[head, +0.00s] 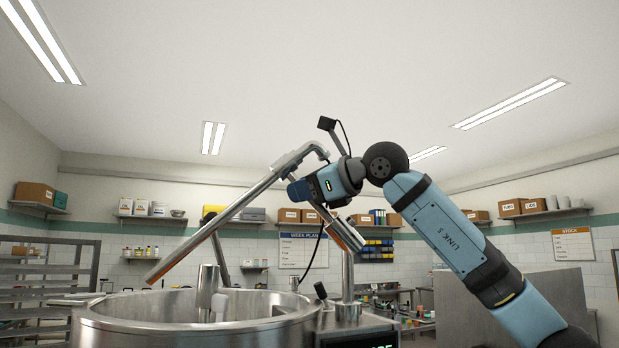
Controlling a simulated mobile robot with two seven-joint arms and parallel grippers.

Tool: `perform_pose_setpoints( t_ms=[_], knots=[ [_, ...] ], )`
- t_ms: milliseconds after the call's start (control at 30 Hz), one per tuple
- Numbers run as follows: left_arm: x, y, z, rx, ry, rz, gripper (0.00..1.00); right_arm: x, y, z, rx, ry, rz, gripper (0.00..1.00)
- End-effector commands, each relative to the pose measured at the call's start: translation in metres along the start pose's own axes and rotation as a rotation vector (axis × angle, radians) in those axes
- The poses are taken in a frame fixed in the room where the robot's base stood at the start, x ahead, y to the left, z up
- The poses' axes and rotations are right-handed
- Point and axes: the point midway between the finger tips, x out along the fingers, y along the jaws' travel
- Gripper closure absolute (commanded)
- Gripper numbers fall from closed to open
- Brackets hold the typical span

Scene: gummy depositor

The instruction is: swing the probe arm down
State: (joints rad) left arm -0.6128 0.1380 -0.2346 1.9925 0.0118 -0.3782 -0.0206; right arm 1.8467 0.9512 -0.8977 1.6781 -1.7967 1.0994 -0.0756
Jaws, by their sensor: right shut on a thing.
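The probe arm (222,222) is a long steel tube. It slopes from a bent upper end near my right gripper down to the left, and its copper-coloured lower end hangs over the open steel kettle (190,325), above the rim. My right gripper (300,190) is at the upper part of the probe arm and shut on it; the fingertips are hard to make out. A tilted cylinder with a coppery band (346,235) sits on top of an upright post (348,280) just below the gripper. My left gripper is not in view.
Inside the kettle stands a steel column (207,290) with a pale paddle beside it. A dark display panel (365,340) is at the kettle's right. A rack (40,285) stands at the left, and a grey panel (530,300) at the right. Wall shelves hold boxes behind.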

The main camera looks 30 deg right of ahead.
Motion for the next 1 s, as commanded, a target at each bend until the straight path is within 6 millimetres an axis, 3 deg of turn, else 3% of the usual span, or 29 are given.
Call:
perform_pose_setpoints(
  t_ms=[167,600,1000],
  knots=[
    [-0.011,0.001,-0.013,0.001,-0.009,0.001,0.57,0.013,0.011,-0.003,-0.093,0.120,0.047,1.00],
    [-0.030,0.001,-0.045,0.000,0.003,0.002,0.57,0.036,0.042,-0.035,-0.336,0.425,0.157,1.00],
    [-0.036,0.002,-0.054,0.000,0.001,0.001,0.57,0.044,0.057,-0.061,-0.476,0.599,0.221,1.00]
  ],
)
